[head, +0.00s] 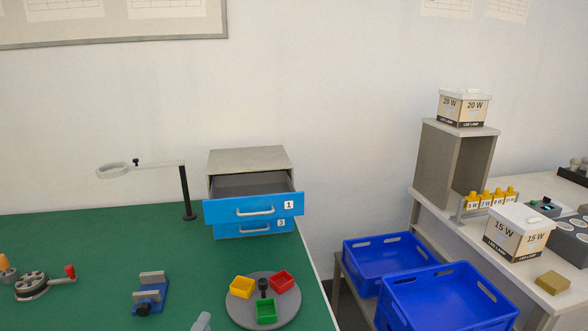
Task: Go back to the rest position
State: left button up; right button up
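Only a small grey piece at the bottom edge of the head view, left of the turntable, looks like the tip of my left gripper (202,321). The rest of it is cut off by the frame, so its opening and anything in it are hidden. My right gripper is not in view.
On the green bench (90,240) are a drawer cabinet (250,160) with its top drawer (254,207) pulled out, a magnifier lamp (186,190), a blue fixture (150,296) and a round turntable (290,318) with coloured bins. Blue crates (388,262) and a white table (455,222) stand right.

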pick_arm(q)
jog(key=s+a+f+m+g+y, duration=0.2)
jog(key=s+a+f+m+g, duration=0.2)
jog(key=s+f+m+g, duration=0.65)
jog(key=s+a+f+m+g+y, duration=0.1)
jog(key=s+a+f+g+y, duration=0.2)
jog(key=s, duration=0.4)
jog(key=s+a+f+m+g+y, duration=0.1)
jog(key=s+a+f, duration=0.2)
jog(key=s+a, duration=0.4)
notch_tip(320, 180, down, 26)
jog(key=s+g, duration=0.2)
jog(key=s+d+f, duration=0.1)
jog(key=s+f, duration=1.3)
jog(key=f, duration=0.1)
jog(key=shift+g, duration=0.35)
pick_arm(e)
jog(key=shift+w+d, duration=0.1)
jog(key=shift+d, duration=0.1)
pick_arm(q)
jog(key=shift+o, duration=0.4)
jog(key=shift+s, duration=0.1)
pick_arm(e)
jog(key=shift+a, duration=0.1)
